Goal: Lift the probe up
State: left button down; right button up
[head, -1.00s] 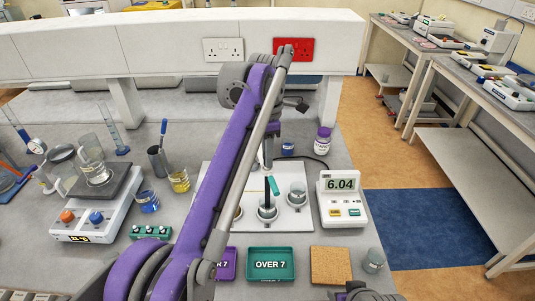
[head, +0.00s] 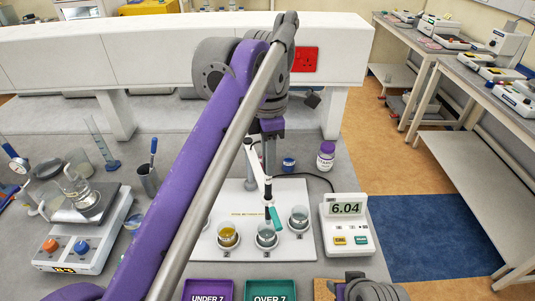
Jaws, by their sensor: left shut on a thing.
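The probe (head: 273,216) has a teal body and stands near upright above the middle glass beaker (head: 266,237) on a white board (head: 215,247). A thin white stand arm with dark joints slants down to it. My left gripper (head: 268,173) reaches down from above and is shut on the probe's upper part; my purple arm crosses in front of much of the scene. Whether the probe's tip touches the liquid is too small to tell. A yellow-liquid beaker (head: 228,235) and a clear one (head: 299,219) stand on either side.
A meter (head: 345,225) reading 6.04 stands at the right. Purple "UNDER 7" (head: 208,291) and teal "OVER 7" (head: 270,290) trays lie in front. A purple-capped bottle (head: 326,156) stands behind. A hotplate (head: 80,228) with glassware is at left. A grey part of my other arm shows at the bottom.

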pick_arm(q)
jog(key=shift+a+r, duration=0.2)
jog(key=shift+a, duration=0.05)
pick_arm(e)
jog(key=shift+s+a+r, duration=0.1)
jog(key=shift+s, duration=0.05)
pick_arm(q)
jog(key=c, duration=0.7)
grip_release()
